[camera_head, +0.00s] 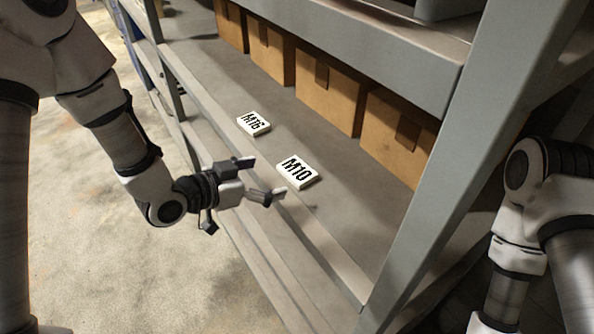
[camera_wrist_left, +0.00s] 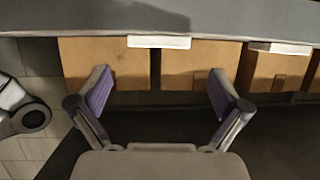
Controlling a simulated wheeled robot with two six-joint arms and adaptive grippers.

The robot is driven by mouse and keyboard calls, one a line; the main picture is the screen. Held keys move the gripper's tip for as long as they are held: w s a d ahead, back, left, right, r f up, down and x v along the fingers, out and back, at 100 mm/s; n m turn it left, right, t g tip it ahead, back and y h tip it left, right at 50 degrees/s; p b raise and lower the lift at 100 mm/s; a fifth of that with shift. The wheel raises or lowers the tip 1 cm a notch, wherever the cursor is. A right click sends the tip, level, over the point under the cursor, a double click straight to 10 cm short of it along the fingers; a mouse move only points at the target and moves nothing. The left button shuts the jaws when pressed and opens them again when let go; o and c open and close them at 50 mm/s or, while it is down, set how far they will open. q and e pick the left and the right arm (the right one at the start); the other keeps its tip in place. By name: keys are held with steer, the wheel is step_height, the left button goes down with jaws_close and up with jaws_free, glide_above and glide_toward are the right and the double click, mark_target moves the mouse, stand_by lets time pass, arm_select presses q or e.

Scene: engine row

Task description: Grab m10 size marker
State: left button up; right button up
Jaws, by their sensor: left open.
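The M10 size marker (camera_head: 298,171) is a white block with black lettering, lying on the grey shelf near its front edge. A similar M16 marker (camera_head: 254,124) lies farther along the shelf. My left gripper (camera_head: 262,178) is open and empty, just left of the M10 marker, with its fingers towards it and apart from it. In the left wrist view, which looks upside down, the M10 marker (camera_wrist_left: 158,41) shows edge-on, centred beyond the spread fingers (camera_wrist_left: 160,80). The M16 marker (camera_wrist_left: 280,48) shows to its right. My right gripper is not in view.
Several cardboard boxes (camera_head: 318,85) stand in a row behind the markers. The shelf (camera_head: 340,225) is bare around them. A grey upright post (camera_head: 455,150) stands at the right, and a beam (camera_head: 370,45) crosses above the boxes. Bare floor (camera_head: 100,250) lies at left.

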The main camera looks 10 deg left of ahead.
mark_target(295, 171)
arm_select(q)
steer(key=p+x, duration=0.1)
steer(key=x, duration=0.2)
steer(key=p+x, duration=0.1)
steer(key=x, duration=0.2)
steer(key=shift+w+d+r+p, duration=0.15)
steer(key=shift+d+p, duration=0.1)
steer(key=shift+p, duration=0.05)
steer(key=shift+w+d, duration=0.2)
steer(key=shift+a, duration=0.15)
steer(key=c, duration=1)
